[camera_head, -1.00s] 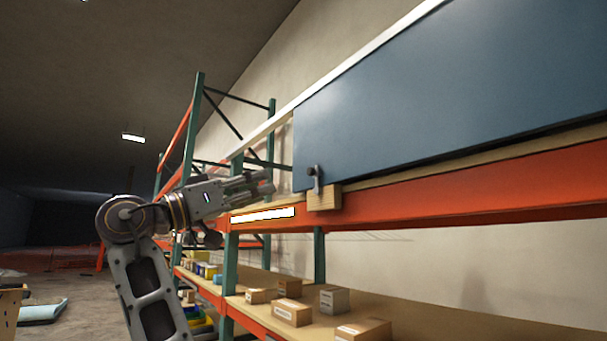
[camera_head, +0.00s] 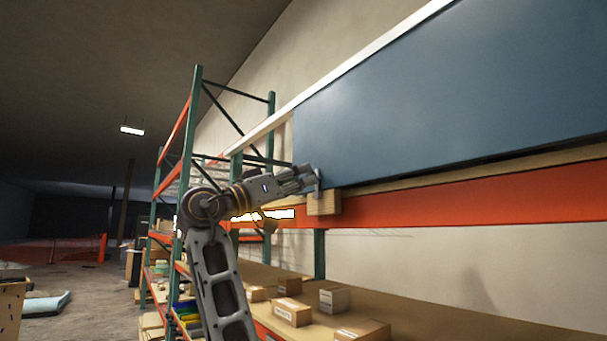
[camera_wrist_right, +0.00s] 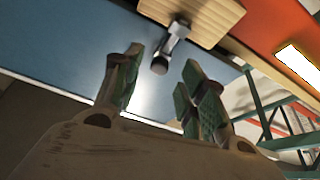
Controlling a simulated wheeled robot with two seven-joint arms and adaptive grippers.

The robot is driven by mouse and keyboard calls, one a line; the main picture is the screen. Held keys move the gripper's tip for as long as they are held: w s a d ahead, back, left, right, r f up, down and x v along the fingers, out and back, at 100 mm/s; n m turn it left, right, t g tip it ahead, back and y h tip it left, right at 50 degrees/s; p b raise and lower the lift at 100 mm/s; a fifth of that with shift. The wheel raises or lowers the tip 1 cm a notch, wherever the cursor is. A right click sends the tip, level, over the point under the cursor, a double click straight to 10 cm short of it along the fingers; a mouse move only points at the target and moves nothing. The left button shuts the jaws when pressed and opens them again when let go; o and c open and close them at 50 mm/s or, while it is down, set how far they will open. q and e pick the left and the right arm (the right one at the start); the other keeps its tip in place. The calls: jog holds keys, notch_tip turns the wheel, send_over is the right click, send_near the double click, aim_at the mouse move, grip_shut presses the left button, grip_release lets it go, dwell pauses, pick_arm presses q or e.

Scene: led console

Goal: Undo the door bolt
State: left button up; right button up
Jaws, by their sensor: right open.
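The door is a wide blue panel (camera_head: 450,105) above the orange shelf beam. The grey metal bolt (camera_head: 317,183) sits at its lower left corner, by a small wooden block (camera_head: 325,203). My right gripper (camera_head: 307,179) is at the bolt and partly covers it. In the right wrist view the bolt (camera_wrist_right: 175,40) points toward the gap between the two green-padded fingers of my open right gripper (camera_wrist_right: 161,60), with its round end near their tips. I cannot tell whether a finger touches it. The wooden block (camera_wrist_right: 195,15) is beyond. My left gripper is not in view.
The orange beam (camera_head: 450,205) runs below the door. A lower shelf holds several cardboard boxes (camera_head: 292,312). A green rack upright (camera_head: 187,150) stands behind my right arm. Open floor lies at the left.

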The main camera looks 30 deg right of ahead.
jog(key=shift+x, duration=1.05)
grip_shut()
